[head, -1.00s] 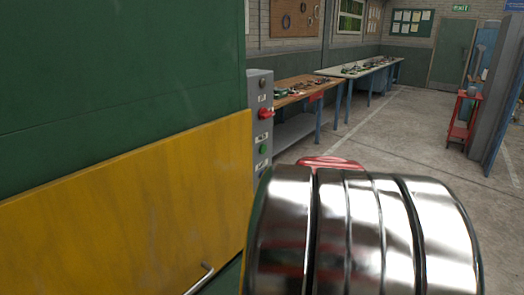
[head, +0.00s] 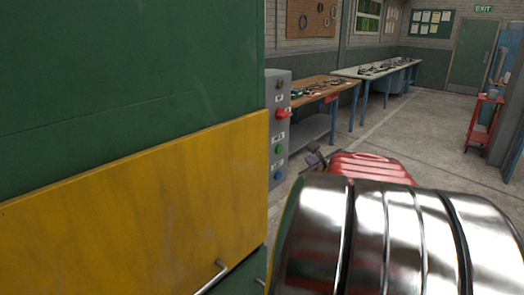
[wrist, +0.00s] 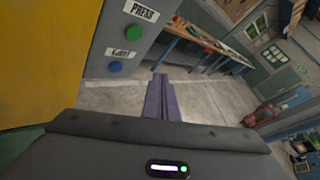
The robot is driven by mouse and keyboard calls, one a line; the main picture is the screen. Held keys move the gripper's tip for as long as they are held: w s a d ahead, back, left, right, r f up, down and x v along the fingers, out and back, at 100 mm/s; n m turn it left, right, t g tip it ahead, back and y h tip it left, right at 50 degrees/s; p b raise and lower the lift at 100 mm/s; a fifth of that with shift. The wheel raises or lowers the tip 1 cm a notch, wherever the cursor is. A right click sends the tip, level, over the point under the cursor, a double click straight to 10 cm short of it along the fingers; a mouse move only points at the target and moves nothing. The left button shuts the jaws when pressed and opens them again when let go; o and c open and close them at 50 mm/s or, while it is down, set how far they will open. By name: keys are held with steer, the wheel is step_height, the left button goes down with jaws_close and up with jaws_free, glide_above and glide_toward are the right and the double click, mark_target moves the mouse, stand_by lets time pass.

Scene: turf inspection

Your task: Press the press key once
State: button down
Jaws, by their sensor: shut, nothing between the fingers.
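The press key is a round green button (head: 279,150) on a narrow grey control panel (head: 271,128). In the wrist view the green button (wrist: 132,32) sits under a label reading PRESS (wrist: 141,12), at the upper left. My gripper (head: 313,160) is in front of the panel, to the right of the buttons in the head view. In the wrist view its purple fingers (wrist: 160,80) are together and empty, pointing at the floor right of the panel. They appear apart from the green button.
A blue button (head: 278,175) is below the green one. A red switch (head: 283,114) and a dark knob (head: 279,86) are above it. A green and yellow cabinet (head: 130,215) stands at left. Workbenches (head: 325,88) stand behind. Open floor lies at right.

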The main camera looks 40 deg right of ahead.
mark_target(279, 149)
steer(key=w, duration=0.7)
steer(key=shift+w+a, duration=0.35)
stand_by(1.8)
steer(key=shift+w, duration=0.1)
steer(key=shift+w, duration=0.35)
